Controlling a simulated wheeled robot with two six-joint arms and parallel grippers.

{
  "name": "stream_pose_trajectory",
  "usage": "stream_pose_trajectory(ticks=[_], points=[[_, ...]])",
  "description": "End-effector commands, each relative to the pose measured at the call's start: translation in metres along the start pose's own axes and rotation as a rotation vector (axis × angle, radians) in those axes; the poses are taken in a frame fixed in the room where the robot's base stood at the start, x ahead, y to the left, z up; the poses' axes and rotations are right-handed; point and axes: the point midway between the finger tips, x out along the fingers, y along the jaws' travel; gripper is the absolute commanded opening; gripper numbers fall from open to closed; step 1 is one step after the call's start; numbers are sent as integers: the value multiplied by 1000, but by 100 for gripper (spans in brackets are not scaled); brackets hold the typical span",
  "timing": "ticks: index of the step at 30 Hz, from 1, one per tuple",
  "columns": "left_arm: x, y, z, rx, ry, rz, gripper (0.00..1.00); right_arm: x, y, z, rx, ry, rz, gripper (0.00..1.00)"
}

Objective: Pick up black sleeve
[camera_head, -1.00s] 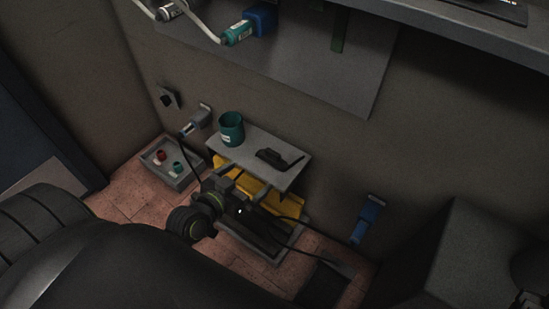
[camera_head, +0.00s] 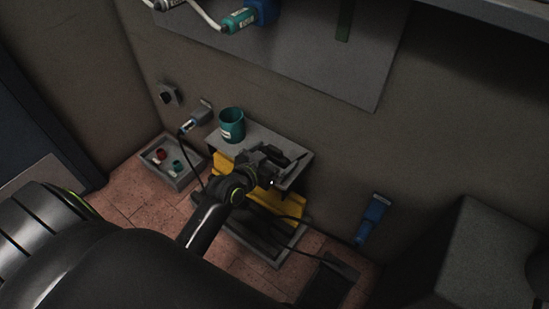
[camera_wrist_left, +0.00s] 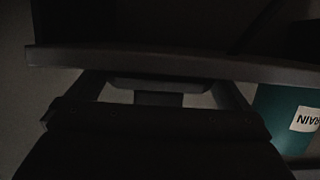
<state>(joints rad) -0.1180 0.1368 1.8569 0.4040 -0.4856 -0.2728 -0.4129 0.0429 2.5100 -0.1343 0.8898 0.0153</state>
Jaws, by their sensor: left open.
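A small dark object, likely the black sleeve (camera_head: 281,155), lies on the grey shelf (camera_head: 226,143) above the yellow unit; its outline merges with my gripper. My left gripper (camera_head: 270,165) is open over the shelf's front part, close to the dark object; I cannot tell whether they touch. In the left wrist view the scene is very dark. A dark bar, perhaps the shelf edge, crosses it, and the sleeve cannot be made out. My right gripper is not in view.
A teal cup (camera_head: 232,124) stands on the shelf left of my gripper; it also shows in the left wrist view (camera_wrist_left: 275,108). A grey tray (camera_head: 185,180) with small red and green pieces sits left. Black cables run by the yellow unit (camera_head: 228,175). A blue fitting (camera_head: 374,217) is right.

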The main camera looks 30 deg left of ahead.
Motion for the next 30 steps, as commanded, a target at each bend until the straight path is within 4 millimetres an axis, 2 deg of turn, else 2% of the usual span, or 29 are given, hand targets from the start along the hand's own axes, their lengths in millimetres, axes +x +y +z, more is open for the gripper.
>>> stream_pose_trajectory(ticks=[9,18,19,30], points=[[5,0,0,0,0,0,99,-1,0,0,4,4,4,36],[5,0,0,0,0,0,59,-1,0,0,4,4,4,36],[5,0,-1,0,1,0,58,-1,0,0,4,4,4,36],[3,0,-8,1,1,0,58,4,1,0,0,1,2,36]])
